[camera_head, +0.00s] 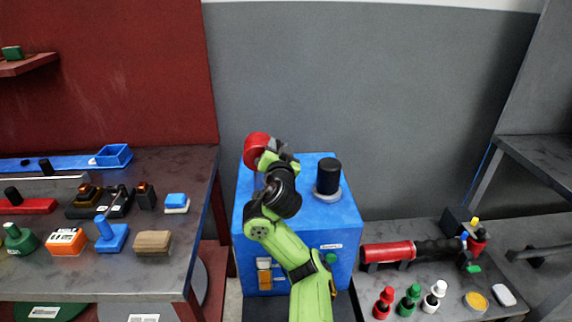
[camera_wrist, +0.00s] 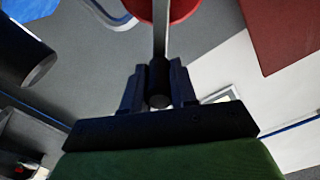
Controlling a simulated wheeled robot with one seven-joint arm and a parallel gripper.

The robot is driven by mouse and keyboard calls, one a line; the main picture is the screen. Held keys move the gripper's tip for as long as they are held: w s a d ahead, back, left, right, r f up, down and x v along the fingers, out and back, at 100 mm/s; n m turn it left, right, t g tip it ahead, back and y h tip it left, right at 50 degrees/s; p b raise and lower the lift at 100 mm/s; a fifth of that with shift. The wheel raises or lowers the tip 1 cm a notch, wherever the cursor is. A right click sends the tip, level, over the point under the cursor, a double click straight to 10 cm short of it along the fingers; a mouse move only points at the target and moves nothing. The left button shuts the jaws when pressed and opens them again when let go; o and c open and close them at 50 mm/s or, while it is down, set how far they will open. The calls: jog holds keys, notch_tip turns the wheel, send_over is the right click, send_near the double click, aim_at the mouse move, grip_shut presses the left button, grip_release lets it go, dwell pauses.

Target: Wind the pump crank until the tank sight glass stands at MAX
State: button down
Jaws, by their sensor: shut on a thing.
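My gripper (camera_wrist: 158,88) is shut on the black crank handle (camera_wrist: 160,72) in the wrist view, with a dark finger on each side of it. A grey crank arm (camera_wrist: 159,35) runs from the handle up to a red round hub (camera_wrist: 174,8). In the head view the red hub (camera_head: 257,146) stands at the back left of the blue cabinet (camera_head: 345,215), and my gripper (camera_head: 280,147) is just right of it, partly hidden by my green arm. A black cylinder (camera_head: 328,177) stands on the cabinet top.
The left bench (camera_head: 110,285) holds several blocks and tools, including an orange box (camera_head: 66,242) and a brown block (camera_head: 153,243). The right bench (camera_head: 450,275) holds a red cylinder (camera_head: 388,252) and several small bottles. A grey wall stands behind the cabinet.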

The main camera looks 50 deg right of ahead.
jog(key=shift+s+d+f+m, duration=0.3)
jog(key=shift+s+f+m, duration=0.05)
jog(key=shift+f+m, duration=0.1)
jog(key=shift+f+m+b, duration=0.1)
jog(key=shift+m+b, duration=0.35)
jog(key=shift+b, duration=0.05)
jog(key=shift+s+d+f+m+b, duration=0.25)
jog(key=shift+f+m+b, duration=0.35)
jog(key=shift+b, duration=0.55)
jog(key=shift+r, duration=0.2)
jog(key=c, duration=0.9)
grip_release()
jog(key=shift+a, duration=0.1)
